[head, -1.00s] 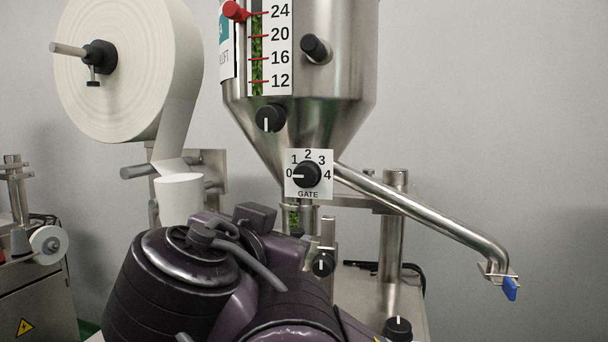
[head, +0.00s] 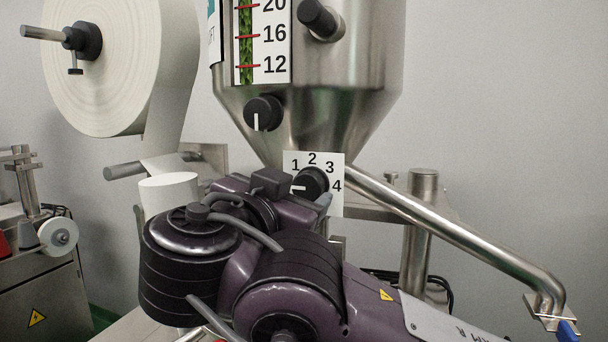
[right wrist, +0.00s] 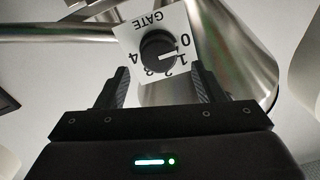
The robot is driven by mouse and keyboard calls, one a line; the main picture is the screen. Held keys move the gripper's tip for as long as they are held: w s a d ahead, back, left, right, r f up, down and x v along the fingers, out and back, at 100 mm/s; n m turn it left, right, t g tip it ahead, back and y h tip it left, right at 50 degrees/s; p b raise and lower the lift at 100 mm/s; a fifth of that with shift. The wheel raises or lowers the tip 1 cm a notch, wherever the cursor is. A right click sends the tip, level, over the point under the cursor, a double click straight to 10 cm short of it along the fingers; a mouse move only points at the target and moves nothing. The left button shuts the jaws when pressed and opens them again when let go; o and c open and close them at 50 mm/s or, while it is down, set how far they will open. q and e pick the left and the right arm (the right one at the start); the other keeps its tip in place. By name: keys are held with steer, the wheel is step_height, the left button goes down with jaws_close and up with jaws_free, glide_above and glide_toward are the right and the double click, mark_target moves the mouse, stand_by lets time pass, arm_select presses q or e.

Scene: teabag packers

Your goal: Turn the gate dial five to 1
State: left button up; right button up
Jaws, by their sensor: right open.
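The gate dial is a black round knob (head: 313,182) with a white pointer line, on a white plate (head: 335,205) below the steel hopper. In the head view its pointer faces left, about level; the 0 and the word GATE are hidden behind my right arm. The knob (right wrist: 158,46) also shows in the right wrist view, with the whole scale 0 to 4. My right gripper (right wrist: 160,85) is open, its two fingers apart on either side below the knob in that view, with nothing between them. Contact with the knob is not visible. My left gripper is out of view.
Another black knob (head: 263,113) sits on the hopper (head: 370,60) above the plate. A steel pipe (head: 450,225) slopes down to the right. A large paper roll (head: 105,70) stands at left. The wall side at right is free.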

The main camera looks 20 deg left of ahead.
mark_target(306, 187)
steer(key=w+p, duration=0.1)
steer(key=w, duration=0.1)
steer(key=shift+w+d+r, duration=0.1)
steer(key=shift+w+d, duration=0.05)
steer(key=shift+w, duration=0.2)
steer(key=shift+w+f, duration=0.2)
steer(key=shift+w, duration=0.4)
steer(key=shift+s, duration=0.1)
steer(key=c, duration=1)
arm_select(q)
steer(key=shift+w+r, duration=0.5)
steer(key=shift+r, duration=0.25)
arm_select(e)
steer(key=shift+o, duration=0.2)
